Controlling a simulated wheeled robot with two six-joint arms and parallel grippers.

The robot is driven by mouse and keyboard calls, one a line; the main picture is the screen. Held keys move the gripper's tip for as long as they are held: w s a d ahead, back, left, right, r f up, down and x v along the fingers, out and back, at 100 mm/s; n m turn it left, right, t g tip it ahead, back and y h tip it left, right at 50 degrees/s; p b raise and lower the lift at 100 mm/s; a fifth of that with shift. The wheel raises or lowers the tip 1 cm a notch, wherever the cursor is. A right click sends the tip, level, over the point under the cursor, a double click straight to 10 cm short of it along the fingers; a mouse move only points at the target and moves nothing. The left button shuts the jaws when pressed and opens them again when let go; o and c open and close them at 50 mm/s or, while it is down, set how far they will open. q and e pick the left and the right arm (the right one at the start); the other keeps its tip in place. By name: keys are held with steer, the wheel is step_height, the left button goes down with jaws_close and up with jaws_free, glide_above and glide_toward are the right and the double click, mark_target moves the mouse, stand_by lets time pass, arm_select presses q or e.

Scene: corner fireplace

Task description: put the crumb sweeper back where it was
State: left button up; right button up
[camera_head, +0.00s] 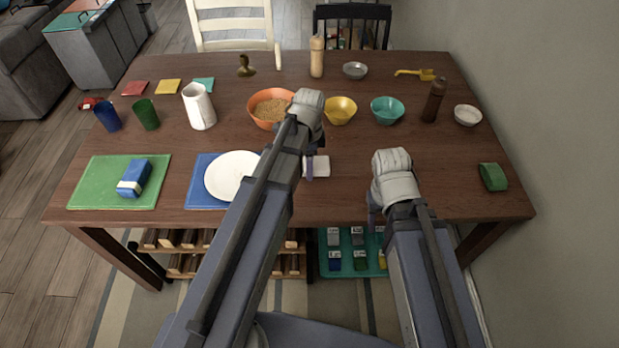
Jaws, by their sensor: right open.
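I cannot tell for sure which thing is the crumb sweeper. A blue block with a pale band (134,179) lies on the green mat (88,182) at the left. A small pale block (321,166) is at the middle of the table, right by my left gripper (309,168). The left arm hides most of that gripper, so its jaws and any hold on the pale block are unclear. My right gripper (372,208) is open near the table's front edge, mostly hidden behind its own wrist. A green block (492,177) lies at the right end.
A white plate (232,177) lies on a blue mat (199,190). Behind stand a white pitcher (199,106), an orange bowl (266,120), a yellow bowl (340,111), a teal bowl (387,110) and a brown bottle (434,101). Bare tabletop lies right of my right gripper.

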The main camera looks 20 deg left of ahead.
arm_select(q)
steer(key=shift+f, duration=0.1)
step_height(320, 180, down, 4)
steer(key=b, duration=0.3)
steer(key=shift+r+b, duration=0.25)
steer(key=shift+b, duration=0.05)
steer(key=shift+f, duration=0.2)
steer(key=o, duration=1.2)
steer(key=shift+o, duration=0.2)
steer(key=shift+r, duration=0.1)
